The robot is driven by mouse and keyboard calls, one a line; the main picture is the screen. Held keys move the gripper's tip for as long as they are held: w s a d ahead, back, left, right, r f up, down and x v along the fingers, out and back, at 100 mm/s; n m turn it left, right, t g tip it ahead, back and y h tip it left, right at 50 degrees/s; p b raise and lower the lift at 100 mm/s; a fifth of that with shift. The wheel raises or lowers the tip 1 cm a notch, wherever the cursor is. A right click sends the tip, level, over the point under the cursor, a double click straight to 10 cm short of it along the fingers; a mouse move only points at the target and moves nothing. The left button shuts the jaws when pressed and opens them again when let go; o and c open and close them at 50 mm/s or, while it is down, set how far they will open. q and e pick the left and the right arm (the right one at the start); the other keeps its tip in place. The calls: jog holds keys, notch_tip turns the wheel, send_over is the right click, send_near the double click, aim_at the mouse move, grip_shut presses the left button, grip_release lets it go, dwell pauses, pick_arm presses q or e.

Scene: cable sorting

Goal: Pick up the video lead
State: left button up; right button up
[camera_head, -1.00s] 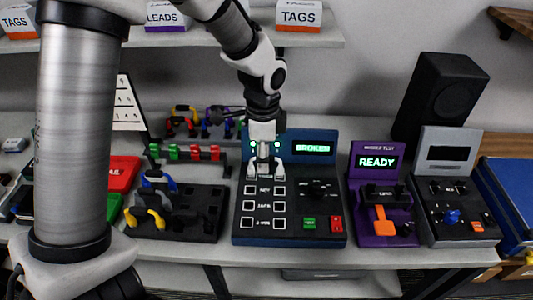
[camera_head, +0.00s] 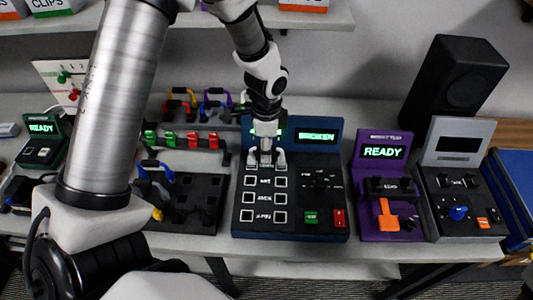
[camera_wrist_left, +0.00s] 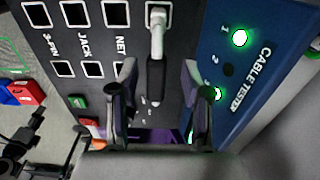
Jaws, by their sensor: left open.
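A lead with a pale plug and a dark body (camera_wrist_left: 156,35) sits in a top-row socket of the cable tester (camera_head: 325,222). I cannot tell from its look whether it is the video lead. The tester's screen reads BROKEN, and green lights glow on its blue back panel. My left gripper (camera_head: 266,158) is at that top row. In the left wrist view the open fingers (camera_wrist_left: 160,85) stand on either side of the lead's body, apart from it. The row's label is mostly hidden in the head view. My right gripper is not in view.
A purple unit (camera_head: 388,225) reading READY and a grey unit (camera_head: 460,210) stand right of the tester. A black speaker (camera_head: 455,82) is behind them. Left are a dark tray (camera_head: 200,205) with a blue lead (camera_head: 153,170) and a rack with coloured leads (camera_head: 218,103).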

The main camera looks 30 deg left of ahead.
pick_arm(q)
jog(key=shift+s+d+r, duration=0.15)
jog(key=shift+s+r, duration=0.05)
jog(key=shift+s, duration=0.05)
grip_shut()
jog(key=shift+f, duration=0.1)
jog(key=shift+w+r, duration=0.15)
jog(key=shift+r, duration=0.3)
jog(key=s+d+r+b, duration=0.1)
jog(key=s+d+r, duration=0.2)
jog(key=s, duration=0.4)
jog(key=s+d+r+b, duration=0.2)
jog(key=s+d+r, duration=0.2)
jog(key=s+d, duration=0.1)
jog(key=shift+s+d, duration=0.15)
jog(key=shift+s, duration=0.75)
